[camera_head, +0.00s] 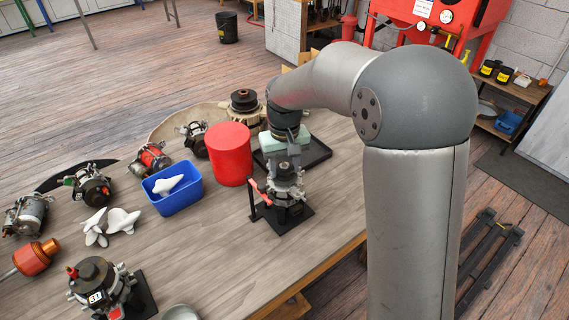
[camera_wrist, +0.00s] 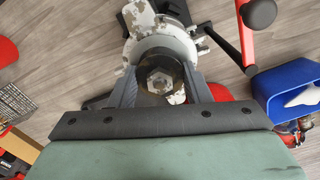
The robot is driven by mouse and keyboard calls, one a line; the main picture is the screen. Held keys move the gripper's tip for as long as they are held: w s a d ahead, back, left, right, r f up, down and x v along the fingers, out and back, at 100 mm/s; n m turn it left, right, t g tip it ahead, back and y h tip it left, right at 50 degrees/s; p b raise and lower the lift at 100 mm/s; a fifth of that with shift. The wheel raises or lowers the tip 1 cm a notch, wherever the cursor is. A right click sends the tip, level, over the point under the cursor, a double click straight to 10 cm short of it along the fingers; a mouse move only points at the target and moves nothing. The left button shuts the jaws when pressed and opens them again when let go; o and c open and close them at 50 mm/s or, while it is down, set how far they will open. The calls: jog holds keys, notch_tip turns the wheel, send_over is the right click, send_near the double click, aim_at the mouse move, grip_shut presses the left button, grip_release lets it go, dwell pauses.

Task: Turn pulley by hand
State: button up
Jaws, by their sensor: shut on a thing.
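The alternator (camera_head: 288,192) stands upright on a black base (camera_head: 284,216) near the right edge of the workbench. My gripper (camera_head: 287,162) is directly above it, pointing down. In the wrist view, the alternator's pale, blotchy housing (camera_wrist: 150,50) lies beneath my gripper (camera_wrist: 160,82). The dark pulley (camera_wrist: 158,76), with a hex nut at its centre, sits between the two fingers, and they are shut on it. In the head view my gripper hides most of the pulley.
A black-handled red lever (camera_wrist: 258,14) rises close beside the alternator. A red cylinder (camera_head: 229,154) and a blue bin (camera_head: 173,195) with a white cloth stand to the left. A black tray (camera_head: 318,152) lies behind. Several other alternators stand on the bench. Its front right is clear.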

jog(key=shift+r+n, duration=0.1)
jog(key=shift+n, duration=0.4)
jog(key=n+p, duration=0.1)
jog(key=n, duration=0.2)
jog(key=shift+r, duration=0.1)
jog(key=shift+n, duration=1.1)
jog(key=o, duration=1.1)
jog(key=shift+o, duration=0.2)
